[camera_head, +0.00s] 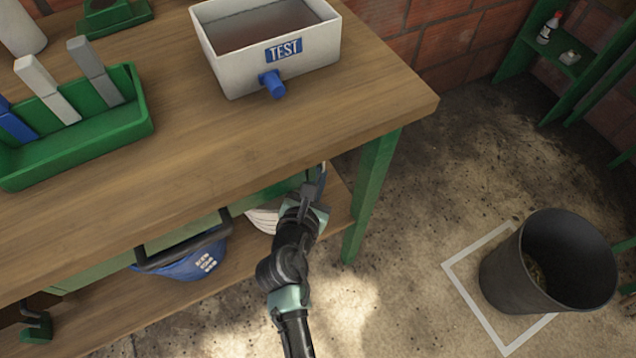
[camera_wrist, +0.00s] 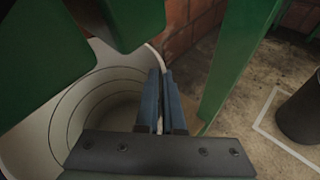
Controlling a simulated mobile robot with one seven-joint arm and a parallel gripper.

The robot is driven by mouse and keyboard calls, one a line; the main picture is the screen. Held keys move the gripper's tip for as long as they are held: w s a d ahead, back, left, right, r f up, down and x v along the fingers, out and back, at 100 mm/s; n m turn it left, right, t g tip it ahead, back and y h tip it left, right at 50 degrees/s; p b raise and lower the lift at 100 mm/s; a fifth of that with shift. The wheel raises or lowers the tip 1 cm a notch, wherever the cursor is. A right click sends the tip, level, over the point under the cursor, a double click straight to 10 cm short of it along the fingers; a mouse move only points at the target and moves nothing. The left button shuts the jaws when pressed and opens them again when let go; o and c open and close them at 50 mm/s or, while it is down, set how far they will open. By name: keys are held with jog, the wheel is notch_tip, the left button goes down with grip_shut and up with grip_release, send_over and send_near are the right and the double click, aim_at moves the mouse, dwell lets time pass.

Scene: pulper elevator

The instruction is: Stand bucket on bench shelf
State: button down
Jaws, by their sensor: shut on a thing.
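The white bucket (camera_head: 262,220) is under the bench top, at the right end of the bench shelf (camera_head: 255,272); the bench edge and my arm hide much of it. In the wrist view I look into the open white bucket (camera_wrist: 45,75), with rings inside its wall. My gripper (camera_head: 318,178) reaches under the bench top. In the wrist view my gripper (camera_wrist: 163,88) is shut on the bucket's thin pale rim or handle; I cannot tell which. Whether the bucket's base touches the shelf is hidden.
A blue container (camera_head: 190,265) with a black handle is left of the bucket. A green bench leg (camera_head: 372,190) stands close on the right. A TEST tray (camera_head: 265,45) and green tool holder (camera_head: 80,130) are on top. A dark bin (camera_head: 550,262) stands on the floor at right.

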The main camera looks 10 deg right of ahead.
jog(key=shift+f, duration=0.8)
jog(key=shift+r, duration=0.1)
jog(key=c, duration=1.4)
grip_release()
jog(key=shift+f, duration=0.2)
jog(key=shift+c, duration=0.2)
jog(key=o, duration=0.4)
